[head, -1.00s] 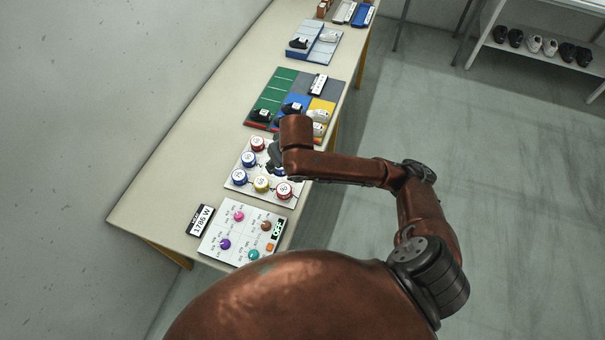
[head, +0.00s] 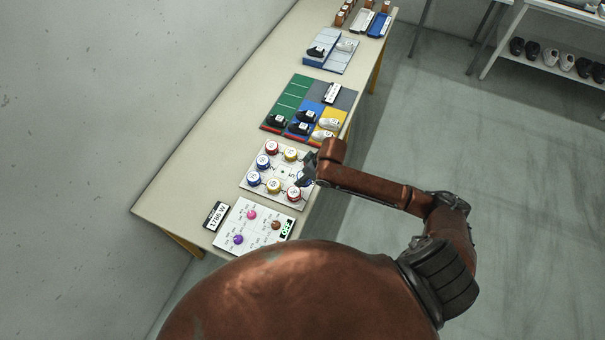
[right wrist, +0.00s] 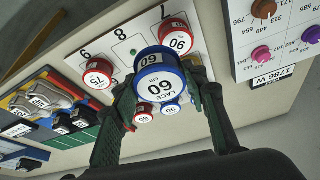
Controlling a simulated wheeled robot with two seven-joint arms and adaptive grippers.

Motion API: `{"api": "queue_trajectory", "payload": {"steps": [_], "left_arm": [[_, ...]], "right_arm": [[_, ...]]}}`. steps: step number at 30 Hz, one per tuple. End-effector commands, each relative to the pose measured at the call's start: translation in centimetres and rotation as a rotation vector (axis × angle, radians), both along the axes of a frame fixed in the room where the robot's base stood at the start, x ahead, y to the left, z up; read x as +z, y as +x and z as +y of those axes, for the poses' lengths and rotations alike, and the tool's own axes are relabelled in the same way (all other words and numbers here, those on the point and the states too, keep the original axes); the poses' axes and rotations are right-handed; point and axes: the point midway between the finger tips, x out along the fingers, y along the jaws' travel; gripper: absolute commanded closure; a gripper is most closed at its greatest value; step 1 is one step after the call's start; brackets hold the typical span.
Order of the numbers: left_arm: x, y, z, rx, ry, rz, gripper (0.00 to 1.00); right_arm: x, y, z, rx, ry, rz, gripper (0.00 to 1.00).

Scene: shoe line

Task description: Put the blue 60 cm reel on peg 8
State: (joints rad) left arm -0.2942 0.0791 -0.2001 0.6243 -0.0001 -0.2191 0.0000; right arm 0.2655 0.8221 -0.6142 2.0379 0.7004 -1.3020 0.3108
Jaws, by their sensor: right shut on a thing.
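My right gripper (right wrist: 160,92) is shut around a blue reel (right wrist: 160,84) labelled 60 LACE. The reel is held label up, above the white reel board (right wrist: 107,43); its exact height is hard to judge. Number 8 shows on the board between 7 and 9, with a small green mark beside it and no reel showing there. A red 90 reel (right wrist: 176,35) sits by 7 and a red 75 reel (right wrist: 98,72) by 9. In the head view the right gripper (head: 306,172) is over the board's right edge (head: 308,203). My left gripper is not in view.
Other red, yellow and blue reels stand on the board's left and near sides, such as a yellow one (head: 273,186). The knob panel (head: 254,225) and wattage display (head: 216,215) lie nearer. The coloured shoe board (head: 289,99) lies beyond.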

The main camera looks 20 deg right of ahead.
Motion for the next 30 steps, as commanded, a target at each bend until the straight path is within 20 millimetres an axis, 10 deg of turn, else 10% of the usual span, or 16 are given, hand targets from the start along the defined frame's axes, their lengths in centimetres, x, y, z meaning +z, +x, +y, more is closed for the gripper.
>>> {"api": "queue_trajectory", "payload": {"steps": [12,30], "left_arm": [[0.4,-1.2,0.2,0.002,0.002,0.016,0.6],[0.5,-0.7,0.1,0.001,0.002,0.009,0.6]], "right_arm": [[-5.8,5.8,-1.9,-0.001,0.0,0.0,0.84],[-9.8,6.5,-2.2,0.0,-0.001,0.0,0.84]]}}
